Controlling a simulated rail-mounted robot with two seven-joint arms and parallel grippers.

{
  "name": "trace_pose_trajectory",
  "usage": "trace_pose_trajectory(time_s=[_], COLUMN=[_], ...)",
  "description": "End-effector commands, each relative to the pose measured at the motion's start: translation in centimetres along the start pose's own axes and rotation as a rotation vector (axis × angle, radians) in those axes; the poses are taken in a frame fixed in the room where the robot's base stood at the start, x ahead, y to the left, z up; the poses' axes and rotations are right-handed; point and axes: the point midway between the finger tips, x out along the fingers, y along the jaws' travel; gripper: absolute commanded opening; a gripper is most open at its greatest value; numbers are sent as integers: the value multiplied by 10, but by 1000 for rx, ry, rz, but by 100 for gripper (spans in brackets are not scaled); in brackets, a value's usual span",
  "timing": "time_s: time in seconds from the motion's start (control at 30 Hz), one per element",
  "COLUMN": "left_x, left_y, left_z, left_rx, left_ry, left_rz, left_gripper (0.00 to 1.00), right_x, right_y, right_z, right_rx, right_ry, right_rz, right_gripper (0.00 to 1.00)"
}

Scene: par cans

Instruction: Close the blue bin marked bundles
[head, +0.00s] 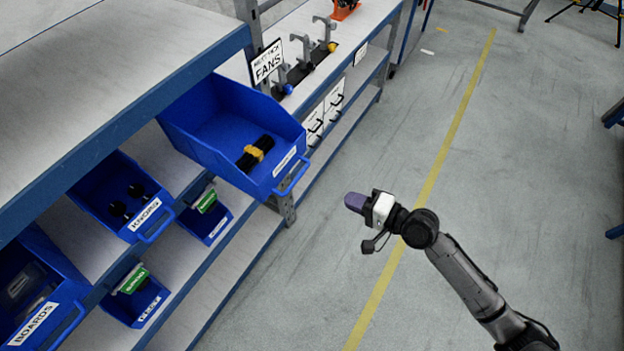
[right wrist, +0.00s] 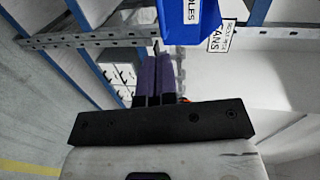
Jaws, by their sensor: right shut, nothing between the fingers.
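The blue bundles bin (head: 190,148) juts out from the shelf below the top board in the head view. It holds a black bundle with a yellow band (head: 256,153). A white label and a blue handle (head: 292,178) are on its front. In the right wrist view the bin (right wrist: 188,32) shows at the top, with a label ending in "DLES". My right gripper (head: 355,202) is shut and empty, over the aisle to the right of the bin's front and apart from it. Its purple fingers (right wrist: 154,75) are together in the right wrist view. My left gripper is not in view.
Blue bins marked knobs (head: 150,230) and boards (head: 75,322), and others with green items, sit on the lower shelves. A fans sign (head: 267,62) and grey hooks stand behind the bundles bin.

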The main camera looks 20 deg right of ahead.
Motion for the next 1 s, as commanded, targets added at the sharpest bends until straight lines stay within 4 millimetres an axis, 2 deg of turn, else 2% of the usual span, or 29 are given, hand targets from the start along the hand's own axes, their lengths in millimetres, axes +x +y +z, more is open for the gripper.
trace_pose_trajectory(time_s=[0.17, 0.7, 1.0], left_x=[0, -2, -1], left_y=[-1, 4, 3], left_z=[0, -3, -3], left_rx=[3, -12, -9], left_ry=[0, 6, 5], left_rz=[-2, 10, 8], left_gripper=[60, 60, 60], right_x=[10, 104, 134], right_y=[0, 0, 1], right_z=[0, 1, 0], right_rx=[39, 36, 35], right_ry=[1, -2, -1], right_rz=[0, 2, 4], right_gripper=[0, 0, 0])
